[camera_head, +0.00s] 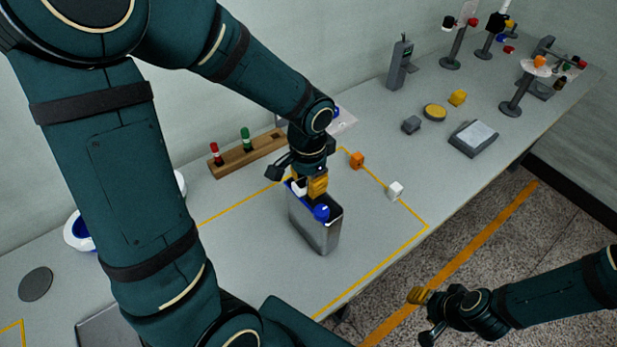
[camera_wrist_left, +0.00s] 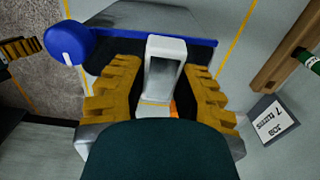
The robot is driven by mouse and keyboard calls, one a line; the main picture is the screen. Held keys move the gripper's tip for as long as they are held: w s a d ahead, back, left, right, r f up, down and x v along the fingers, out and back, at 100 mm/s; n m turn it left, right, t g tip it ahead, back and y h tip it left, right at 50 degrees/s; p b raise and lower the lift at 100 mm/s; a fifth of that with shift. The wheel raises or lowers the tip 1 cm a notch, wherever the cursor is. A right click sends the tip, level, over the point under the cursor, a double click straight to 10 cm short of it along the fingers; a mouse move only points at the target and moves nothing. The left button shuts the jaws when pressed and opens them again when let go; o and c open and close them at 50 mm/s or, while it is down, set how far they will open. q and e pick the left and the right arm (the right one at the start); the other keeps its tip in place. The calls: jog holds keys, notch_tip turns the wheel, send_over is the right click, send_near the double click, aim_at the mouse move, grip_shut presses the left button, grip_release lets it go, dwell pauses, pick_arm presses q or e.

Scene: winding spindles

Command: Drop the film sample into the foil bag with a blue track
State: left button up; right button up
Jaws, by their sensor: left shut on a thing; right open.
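The foil bag (camera_head: 318,238) is a silvery upright pouch on the table, inside the yellow-taped area. A blue track with a round blue slider (camera_head: 321,212) runs along its mouth; the slider (camera_wrist_left: 68,44) and the blue track (camera_wrist_left: 190,34) also show in the left wrist view. My left gripper (camera_head: 312,186) is directly above the bag's mouth, pointing down. It is shut on a small white-framed piece (camera_wrist_left: 166,62), apparently the film sample, which shows between the yellow fingers. How far it reaches into the bag is unclear. My right gripper (camera_head: 425,312) is open and empty, out past the table's front edge.
An orange cube (camera_head: 357,160) and a white cube (camera_head: 395,190) sit right of the bag. A wooden rack (camera_head: 245,155) with red and green pegs stands behind. A job card (camera_wrist_left: 273,122) lies nearby. Winding stands (camera_head: 518,95) and a grey scale (camera_head: 474,138) are farther right.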

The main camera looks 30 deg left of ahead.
pick_arm(q)
jog(key=shift+d+f+b, duration=0.1)
jog(key=shift+f+b, duration=0.25)
jog(key=shift+f, duration=0.4)
jog(key=o, duration=0.9)
jog(key=shift+r, duration=0.1)
notch_tip(320, 180, up, 12)
